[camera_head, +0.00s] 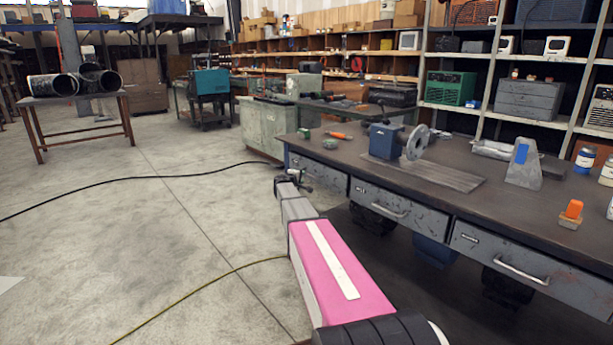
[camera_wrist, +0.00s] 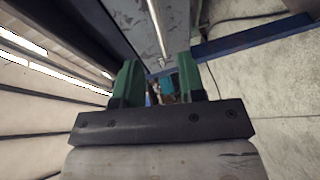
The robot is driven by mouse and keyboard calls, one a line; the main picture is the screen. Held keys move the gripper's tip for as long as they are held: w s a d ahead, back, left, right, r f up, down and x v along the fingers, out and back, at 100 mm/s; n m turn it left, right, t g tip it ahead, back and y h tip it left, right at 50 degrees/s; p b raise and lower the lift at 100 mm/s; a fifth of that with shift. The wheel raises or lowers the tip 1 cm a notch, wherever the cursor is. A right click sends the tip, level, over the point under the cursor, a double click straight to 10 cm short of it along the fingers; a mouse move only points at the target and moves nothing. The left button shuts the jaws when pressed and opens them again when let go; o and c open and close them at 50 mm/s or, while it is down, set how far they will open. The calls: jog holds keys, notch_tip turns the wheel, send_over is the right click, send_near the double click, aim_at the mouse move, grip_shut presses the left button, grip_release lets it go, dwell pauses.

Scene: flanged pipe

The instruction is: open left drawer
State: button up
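The workbench (camera_head: 440,165) has a row of grey drawers under its dark top. The left drawer (camera_head: 331,178) looks flush with the bench front, and my gripper partly covers its handle. My gripper (camera_head: 292,177) is at this drawer's front, small in the head view. In the wrist view, my gripper (camera_wrist: 157,62) has two green fingers spread apart with a gap between them. A pale bar handle (camera_wrist: 156,28) on a grey drawer front runs down the picture toward this gap. I cannot tell whether the fingers touch it.
The middle drawer (camera_head: 395,209) and right drawer (camera_head: 520,268) have bar handles. A blue-bodied grinder (camera_head: 385,140) and a grey block (camera_head: 523,165) stand on the bench. A black cable (camera_head: 130,178) and a yellow cable (camera_head: 200,292) cross the open floor at left.

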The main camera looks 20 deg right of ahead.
aim_at(308, 174)
jog(key=x, duration=0.8)
jog(key=shift+d+f, duration=0.15)
grip_shut()
